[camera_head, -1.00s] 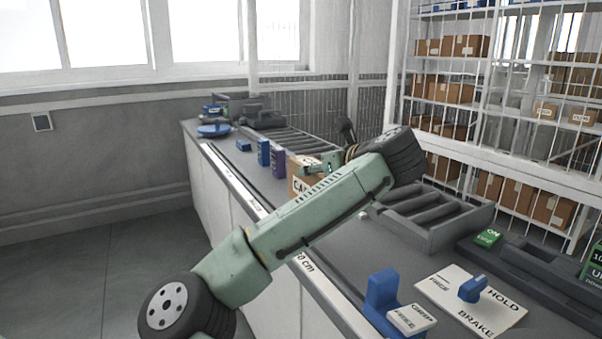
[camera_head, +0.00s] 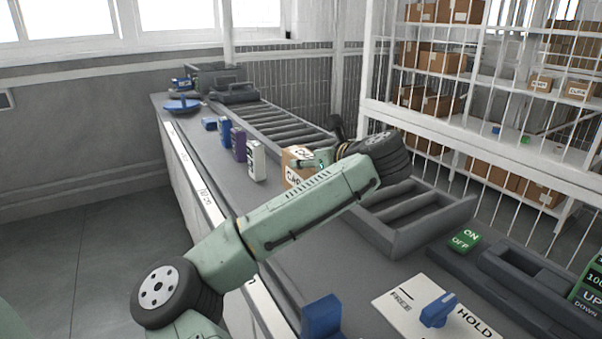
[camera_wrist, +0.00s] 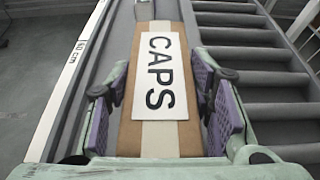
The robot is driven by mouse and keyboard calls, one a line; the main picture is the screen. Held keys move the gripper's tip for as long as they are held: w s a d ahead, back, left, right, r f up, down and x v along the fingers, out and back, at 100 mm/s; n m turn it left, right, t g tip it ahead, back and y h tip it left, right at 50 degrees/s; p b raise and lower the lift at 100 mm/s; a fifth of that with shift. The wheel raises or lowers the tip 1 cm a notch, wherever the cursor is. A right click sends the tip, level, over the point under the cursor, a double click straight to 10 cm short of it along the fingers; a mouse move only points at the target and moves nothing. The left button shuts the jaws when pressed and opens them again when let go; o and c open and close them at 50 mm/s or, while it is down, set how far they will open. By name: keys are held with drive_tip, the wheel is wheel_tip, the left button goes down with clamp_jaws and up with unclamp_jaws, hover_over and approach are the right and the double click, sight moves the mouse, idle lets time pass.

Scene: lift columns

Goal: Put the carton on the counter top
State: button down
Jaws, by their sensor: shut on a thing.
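The carton (camera_head: 296,158) is a brown cardboard box with a white label reading CAPS. In the head view its lower part is hidden behind my arm. In the wrist view the carton (camera_wrist: 183,135) fills the middle, its label and pale tape strip facing the camera. My gripper (camera_wrist: 160,88) has a finger on each side of it and is shut on it. The grey counter top (camera_head: 230,192) lies beneath and around it. I cannot tell whether the carton touches the counter top or is held above it.
A white box (camera_head: 256,161), a purple box (camera_head: 239,144) and blue boxes stand left of the carton. A roller conveyor (camera_head: 280,125) runs behind; a roller tray (camera_head: 415,215) is at right. A brake lever (camera_head: 438,309) and an ON/OFF switch (camera_head: 466,240) are nearer.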

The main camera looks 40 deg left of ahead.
drive_tip(key=shift+f+p, duration=0.3)
drive_tip(key=shift+f, duration=1.85)
drive_tip(key=shift+f, duration=0.2)
drive_tip(key=c, duration=0.8)
unclamp_jaws()
drive_tip(key=shift+o, duration=0.2)
drive_tip(key=shift+r, duration=0.1)
drive_tip(key=b+v, duration=0.2)
drive_tip(key=v, duration=1)
drive_tip(key=shift+d, duration=0.1)
